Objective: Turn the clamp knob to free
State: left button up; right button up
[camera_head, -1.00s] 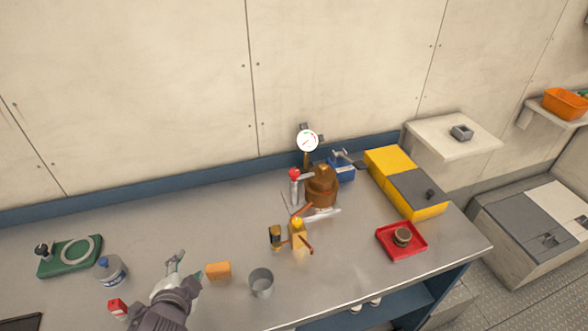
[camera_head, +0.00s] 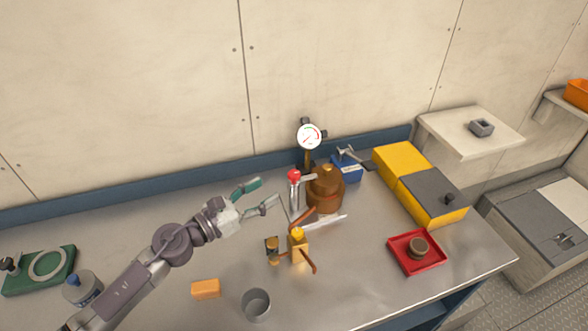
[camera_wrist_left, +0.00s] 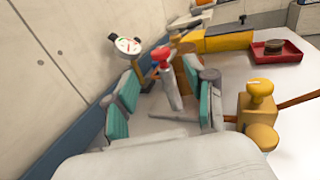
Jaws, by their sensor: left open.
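A red knob (camera_head: 294,175) tops a slim grey post with a side arm, beside a brown domed body (camera_head: 326,190). In front, a yellow knob (camera_head: 298,233) sits on a brass block with copper-coloured levers. I cannot tell from the pictures which one is the clamp knob. My left gripper (camera_head: 263,194) is open and empty, just left of the red-knobbed post, its fingers pointing toward it. In the left wrist view, the red knob (camera_wrist_left: 161,55) appears between the spread teal-padded fingers, beyond them; the yellow knob (camera_wrist_left: 260,89) is to the right.
A dial gauge (camera_head: 309,136) stands behind the brown body, near the wall. A blue device (camera_head: 346,170), a yellow-and-grey box (camera_head: 402,165) and a red tray (camera_head: 391,240) lie to the right. An orange block (camera_head: 205,289) and grey cup (camera_head: 256,304) are in front.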

aim_at(289, 176)
pick_arm(q)
jog(key=p+x, duration=0.1)
jog(key=x, duration=0.8)
jog(key=shift+w, duration=0.15)
jog(key=shift+w+d, duration=0.2)
jog(key=shift+d, duration=0.05)
pick_arm(e)
jog(key=shift+w+a+r, duration=0.2)
jog(key=shift+w+r, duration=0.55)
jog(key=shift+r, duration=0.2)
pick_arm(q)
jog(key=shift+c, duration=0.4)
pick_arm(e)
jog(key=shift+s, duration=0.1)
